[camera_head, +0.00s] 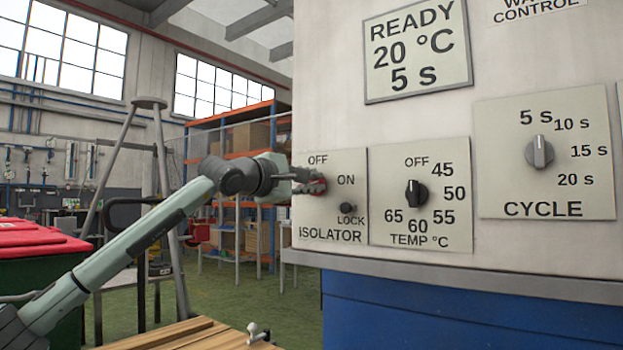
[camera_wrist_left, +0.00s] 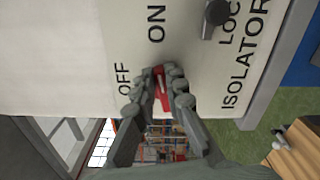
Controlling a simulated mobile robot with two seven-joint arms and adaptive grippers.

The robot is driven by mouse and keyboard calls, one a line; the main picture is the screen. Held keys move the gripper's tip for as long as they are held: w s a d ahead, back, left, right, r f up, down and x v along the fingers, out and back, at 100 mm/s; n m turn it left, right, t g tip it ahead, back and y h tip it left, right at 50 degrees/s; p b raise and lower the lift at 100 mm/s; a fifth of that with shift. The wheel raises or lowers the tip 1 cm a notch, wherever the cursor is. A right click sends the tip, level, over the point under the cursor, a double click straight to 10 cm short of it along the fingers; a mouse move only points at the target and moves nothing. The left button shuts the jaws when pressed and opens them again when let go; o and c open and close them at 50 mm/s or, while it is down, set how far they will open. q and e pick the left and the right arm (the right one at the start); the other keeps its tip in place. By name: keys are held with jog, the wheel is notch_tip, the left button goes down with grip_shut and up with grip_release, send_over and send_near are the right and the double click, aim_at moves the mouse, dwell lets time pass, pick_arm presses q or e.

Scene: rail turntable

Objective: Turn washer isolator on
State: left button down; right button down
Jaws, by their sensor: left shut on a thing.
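The red isolator knob (camera_head: 317,187) sits on the ISOLATOR plate (camera_head: 332,225) at the left edge of the machine front. OFF is printed above it and ON to its right. My left gripper (camera_head: 312,184) is shut on this knob from the left. In the left wrist view the red knob (camera_wrist_left: 162,88) is between the two fingers (camera_wrist_left: 163,88), its long side lying roughly along the direction of the ON label. Its pointer end is partly hidden by the fingers. A small black lock knob (camera_head: 348,207) is below ON. My right gripper is not in view.
The TEMP knob (camera_head: 416,193) and CYCLE knob (camera_head: 540,152) are to the right on the machine front. The display (camera_head: 417,50) reads READY, 20 °C, 5 s. A wooden table (camera_head: 190,335) is below, and red-lidded bins (camera_head: 40,240) are at left.

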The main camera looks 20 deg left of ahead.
pick_arm(q)
jog(key=shift+f+m, duration=0.3)
jog(key=shift+m, duration=1.1)
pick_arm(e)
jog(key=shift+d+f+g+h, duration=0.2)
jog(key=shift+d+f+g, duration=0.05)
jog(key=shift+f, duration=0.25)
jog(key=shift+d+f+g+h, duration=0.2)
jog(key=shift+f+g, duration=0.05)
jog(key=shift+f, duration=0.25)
pick_arm(q)
jog(key=c, duration=1.6)
grip_release()
jog(key=shift+s, duration=0.15)
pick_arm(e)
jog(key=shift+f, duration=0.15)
pick_arm(q)
jog(key=v, duration=1.1)
jog(key=shift+s+a, duration=0.15)
jog(key=shift+s, duration=0.25)
